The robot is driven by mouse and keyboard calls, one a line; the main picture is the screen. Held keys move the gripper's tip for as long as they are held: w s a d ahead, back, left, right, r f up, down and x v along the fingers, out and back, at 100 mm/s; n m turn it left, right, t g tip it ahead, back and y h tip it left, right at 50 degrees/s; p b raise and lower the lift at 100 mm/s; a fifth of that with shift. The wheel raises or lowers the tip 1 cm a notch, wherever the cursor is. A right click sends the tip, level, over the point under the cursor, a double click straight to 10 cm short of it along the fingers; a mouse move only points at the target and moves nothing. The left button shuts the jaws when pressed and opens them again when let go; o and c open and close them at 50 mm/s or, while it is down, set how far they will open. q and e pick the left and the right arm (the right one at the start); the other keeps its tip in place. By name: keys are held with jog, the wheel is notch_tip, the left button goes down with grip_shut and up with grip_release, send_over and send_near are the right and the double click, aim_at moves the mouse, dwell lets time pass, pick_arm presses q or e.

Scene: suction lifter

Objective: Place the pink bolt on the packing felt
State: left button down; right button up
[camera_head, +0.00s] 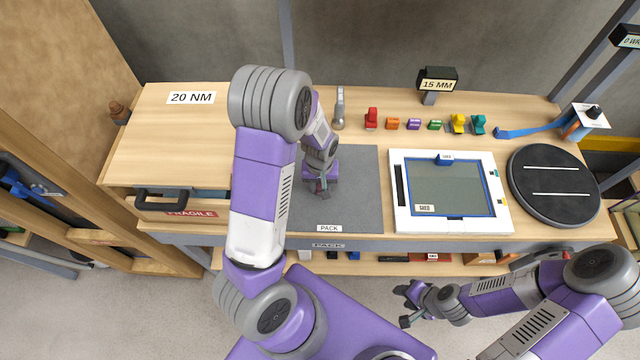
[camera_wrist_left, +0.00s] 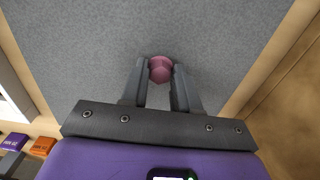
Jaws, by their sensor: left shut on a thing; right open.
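The pink bolt (camera_wrist_left: 160,69) sits between the fingertips of my left gripper (camera_wrist_left: 161,75) in the left wrist view, and the fingers are shut on it. The grey packing felt (camera_wrist_left: 70,50) fills the area beyond the fingers. In the head view my left gripper (camera_head: 321,188) is over the felt (camera_head: 355,195), near its middle. Whether the bolt touches the felt I cannot tell. The bolt is hidden in the head view. My right gripper (camera_head: 408,305) is open and empty, low at the right, in front of the bench.
A white framed panel (camera_head: 398,220) stands right of the felt, with a black round turntable (camera_head: 553,212) beyond it. Several small coloured parts (camera_head: 414,124) line the back of the bench. A drawer with a black handle (camera_head: 160,197) is at the left.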

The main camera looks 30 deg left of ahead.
aim_at(320, 187)
pick_arm(q)
jog(key=c, duration=0.8)
grip_release()
jog(key=shift+f, duration=0.1)
jog(key=shift+r, duration=0.25)
notch_tip(320, 187, up, 12)
jog(key=p, duration=0.2)
jog(key=shift+p, duration=0.3)
jog(key=shift+f, duration=0.1)
